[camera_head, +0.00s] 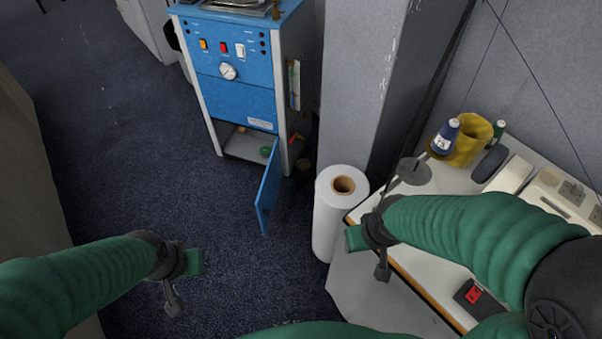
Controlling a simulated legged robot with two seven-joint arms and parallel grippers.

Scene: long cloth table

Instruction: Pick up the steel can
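I cannot make out a steel can for certain in the head view. My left gripper (172,290) hangs over the dark blue carpet, away from any object. My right gripper (380,262) is at the left edge of the pale table (425,262), just right of a white roll. Both are small and partly hidden by the wrists, so I cannot tell whether their fingers are open or shut. No held object shows at either one.
A blue cabinet (238,100) with an open door (268,187) stands at the back. The white roll (328,220) stands upright beside the table. A blue spool (445,138), yellow object (472,140), grey disc (414,172) and red-black item (471,294) are on the table. Carpet is clear at centre left.

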